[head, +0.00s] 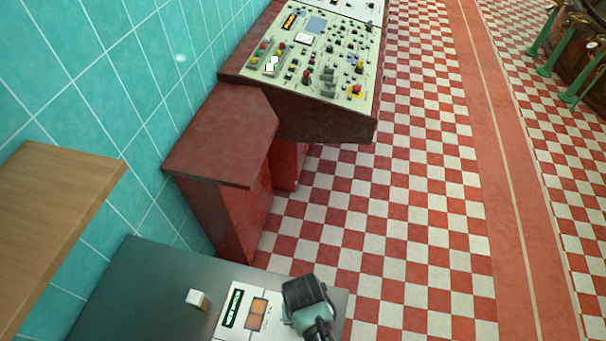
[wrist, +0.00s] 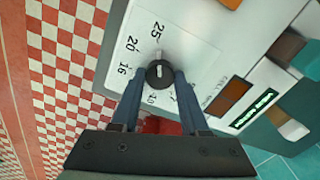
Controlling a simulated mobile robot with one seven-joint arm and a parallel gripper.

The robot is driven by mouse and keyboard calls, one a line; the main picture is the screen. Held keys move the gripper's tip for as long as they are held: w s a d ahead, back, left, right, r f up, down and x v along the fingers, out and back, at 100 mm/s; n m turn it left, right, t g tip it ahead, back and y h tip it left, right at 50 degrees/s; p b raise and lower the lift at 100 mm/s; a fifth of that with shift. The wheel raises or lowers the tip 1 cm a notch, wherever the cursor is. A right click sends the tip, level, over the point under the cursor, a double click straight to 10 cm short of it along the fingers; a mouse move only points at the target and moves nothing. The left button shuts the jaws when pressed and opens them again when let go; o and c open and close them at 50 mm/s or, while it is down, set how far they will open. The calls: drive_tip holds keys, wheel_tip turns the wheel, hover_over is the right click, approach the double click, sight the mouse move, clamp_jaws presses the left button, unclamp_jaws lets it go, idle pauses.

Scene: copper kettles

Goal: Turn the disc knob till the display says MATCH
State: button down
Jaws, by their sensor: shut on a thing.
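The dark round disc knob (wrist: 160,70) is on a white panel (wrist: 187,40) in the wrist view, with a pale mark on its face. Printed numbers, including 25, 20 and 16, stand around it. My gripper (wrist: 161,80) is shut on the knob, one finger on each side. In the head view my gripper (head: 308,300) is at the panel's right end and hides the knob. The display (wrist: 252,108) is a dark strip with green lettering too small to read surely; it also shows in the head view (head: 232,308).
Orange-brown windows (head: 257,314) sit beside the display. A small white block (head: 198,298) lies left of the panel on the dark grey top (head: 130,290). A wooden shelf (head: 60,215) juts out at left. A red console (head: 310,60) stands beyond. Checkered floor (head: 420,230) is clear at right.

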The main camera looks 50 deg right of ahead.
drive_tip(key=shift+c, duration=2)
unclamp_jaws()
drive_tip(key=shift+r, duration=0.1)
wheel_tip(320, 180, up, 13)
drive_tip(key=b, duration=0.1)
drive_tip(key=shift+b, duration=0.35)
